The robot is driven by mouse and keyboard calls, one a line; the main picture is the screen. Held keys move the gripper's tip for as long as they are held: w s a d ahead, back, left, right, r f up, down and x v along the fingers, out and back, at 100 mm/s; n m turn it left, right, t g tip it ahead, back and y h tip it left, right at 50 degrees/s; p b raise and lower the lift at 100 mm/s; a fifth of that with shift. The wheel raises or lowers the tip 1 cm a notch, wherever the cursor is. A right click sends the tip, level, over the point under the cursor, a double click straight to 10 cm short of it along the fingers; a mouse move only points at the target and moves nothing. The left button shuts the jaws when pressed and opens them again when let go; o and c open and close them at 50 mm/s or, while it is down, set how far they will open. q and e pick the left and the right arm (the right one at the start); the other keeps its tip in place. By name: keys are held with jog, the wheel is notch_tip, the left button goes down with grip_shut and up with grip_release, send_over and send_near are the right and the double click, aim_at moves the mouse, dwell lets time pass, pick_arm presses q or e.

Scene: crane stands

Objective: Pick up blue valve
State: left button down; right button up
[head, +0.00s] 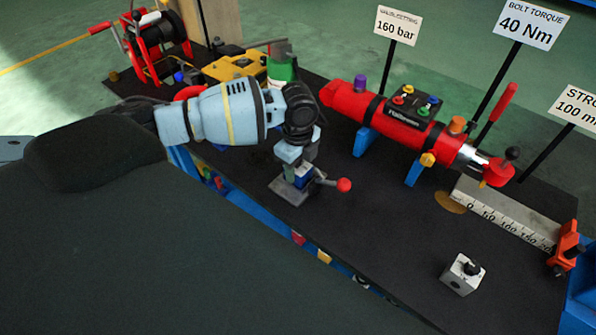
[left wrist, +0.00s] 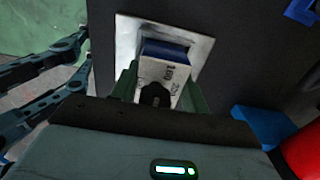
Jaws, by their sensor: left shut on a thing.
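The blue valve (head: 304,177) is a small block on a grey metal plate (head: 287,191) on the black bench top. A lever with a red ball (head: 344,185) sticks out to its right. My left gripper (head: 298,164) comes down on it from above and is shut on it. In the left wrist view the blue valve (left wrist: 165,48) shows a pale numbered face and a black knob. It sits between the green fingers of my left gripper (left wrist: 160,88), over the plate (left wrist: 128,32). The fingers hide part of the valve. My right gripper is not in view.
A red cylinder (head: 350,100) on blue supports lies behind and right. A yellow unit (head: 233,66) and a red hose reel (head: 150,45) stand at the back left. A white block (head: 462,274) and a ruler (head: 505,215) lie at right. The bench front middle is bare.

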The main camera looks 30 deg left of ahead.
pick_arm(q)
jog(key=shift+r, duration=0.15)
notch_tip(320, 180, up, 10)
jog(key=shift+p, duration=0.3)
dwell(0.4)
